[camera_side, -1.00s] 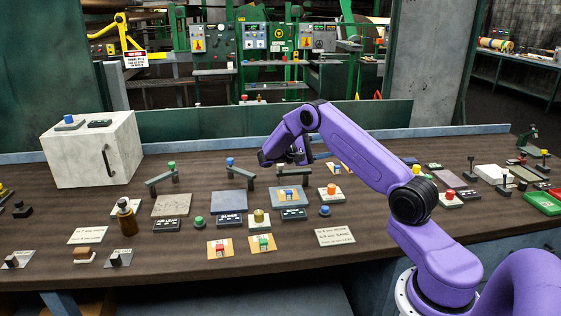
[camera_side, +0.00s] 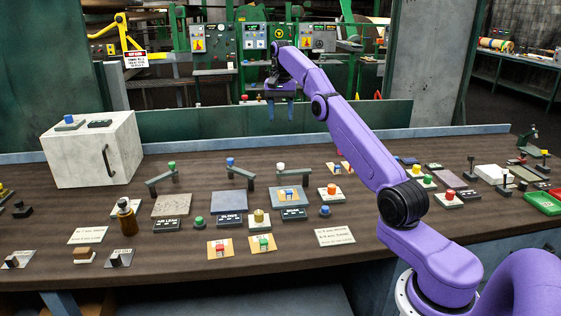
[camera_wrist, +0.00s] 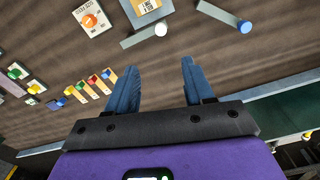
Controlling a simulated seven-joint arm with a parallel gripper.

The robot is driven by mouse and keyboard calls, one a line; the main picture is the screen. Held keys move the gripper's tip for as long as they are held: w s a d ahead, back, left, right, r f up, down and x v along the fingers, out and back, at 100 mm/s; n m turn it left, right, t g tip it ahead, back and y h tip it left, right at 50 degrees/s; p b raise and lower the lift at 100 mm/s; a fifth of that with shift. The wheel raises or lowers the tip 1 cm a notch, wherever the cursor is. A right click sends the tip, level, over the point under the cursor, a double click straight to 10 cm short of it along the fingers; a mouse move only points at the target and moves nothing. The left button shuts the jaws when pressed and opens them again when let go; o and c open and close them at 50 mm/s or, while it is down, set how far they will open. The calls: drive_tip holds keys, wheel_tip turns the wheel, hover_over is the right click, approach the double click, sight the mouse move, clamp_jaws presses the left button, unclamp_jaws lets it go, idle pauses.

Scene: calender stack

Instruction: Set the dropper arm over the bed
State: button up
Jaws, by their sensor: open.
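Three grey swing arms stand behind flat beds, and I cannot read which is the dropper arm. The blue-capped arm (camera_side: 245,176) stands behind a plain grey-blue bed (camera_side: 229,201). The green-capped arm (camera_side: 160,181) stands behind a speckled bed (camera_side: 171,205). In the wrist view, the white cap (camera_wrist: 160,29) and blue cap (camera_wrist: 243,26) show beyond the fingers. My gripper (camera_side: 280,97) is open and empty, high above the white-capped arm.
A pale box (camera_side: 90,150) with a handle stands at the left. A brown bottle (camera_side: 127,222) stands before it. An orange-knobbed plate (camera_side: 331,192) is right of the block's bed. The air around my gripper is clear.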

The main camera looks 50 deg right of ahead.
drive_tip(key=shift+f, duration=0.55)
approach(281, 164)
wheel_tip(281, 164, down, 8)
drive_tip(key=shift+w+f, duration=0.1)
drive_tip(key=shift+f, duration=0.15)
idle(0.5)
clamp_jaws()
